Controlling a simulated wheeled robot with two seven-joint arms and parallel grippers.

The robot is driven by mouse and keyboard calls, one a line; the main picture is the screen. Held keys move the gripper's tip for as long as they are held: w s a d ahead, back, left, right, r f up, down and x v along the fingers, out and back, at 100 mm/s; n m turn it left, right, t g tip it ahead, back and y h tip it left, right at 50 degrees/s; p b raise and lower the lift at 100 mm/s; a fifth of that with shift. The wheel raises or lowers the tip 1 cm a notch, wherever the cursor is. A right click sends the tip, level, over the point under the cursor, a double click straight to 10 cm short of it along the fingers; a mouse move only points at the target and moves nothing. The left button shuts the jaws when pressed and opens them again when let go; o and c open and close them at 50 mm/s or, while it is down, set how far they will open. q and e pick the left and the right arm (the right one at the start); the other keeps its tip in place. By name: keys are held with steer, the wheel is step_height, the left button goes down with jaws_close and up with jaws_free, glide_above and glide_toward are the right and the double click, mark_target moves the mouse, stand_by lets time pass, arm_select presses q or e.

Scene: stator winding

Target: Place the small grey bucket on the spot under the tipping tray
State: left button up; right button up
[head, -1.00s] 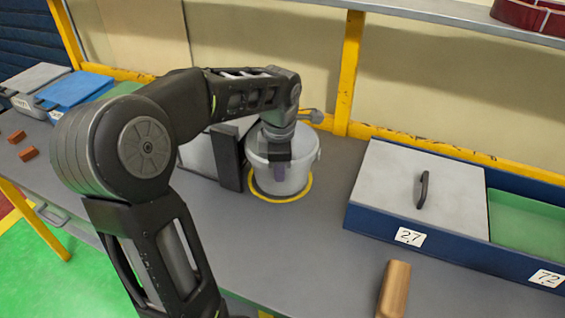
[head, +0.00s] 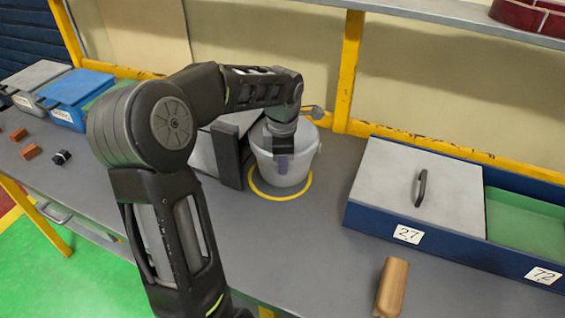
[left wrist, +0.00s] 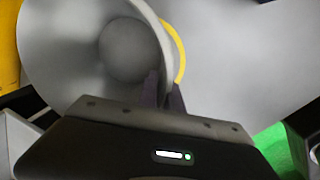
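The small grey bucket (head: 300,166) is upright at the yellow ring (head: 308,190) on the grey bench. More of the ring shows in front of it than behind; I cannot tell whether its base touches the bench. My left gripper (head: 282,160) is at the bucket's near wall, one finger outside it. In the left wrist view the fingers (left wrist: 162,92) close on the bucket's rim, one inside and one outside; the bucket (left wrist: 75,50) looks empty. My arm hides part of a pale box with a dark upright plate (head: 227,156) left of the bucket; I cannot make out the tipping tray clearly.
A blue case with a grey lid (head: 395,190) and a green compartment (head: 525,222) stands at the right. A wooden handle (head: 391,287) lies at the front. Lidded bins (head: 78,92) and small orange blocks (head: 31,151) are at the left. A shelf (head: 440,14) runs above.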

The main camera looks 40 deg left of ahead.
arm_select(q)
steer(key=o, duration=0.3)
step_height(320, 180, up, 12)
steer(key=s+d, duration=0.1)
steer(key=shift+r, duration=0.15)
stand_by(0.4)
steer(key=shift+s, duration=0.1)
stand_by(0.4)
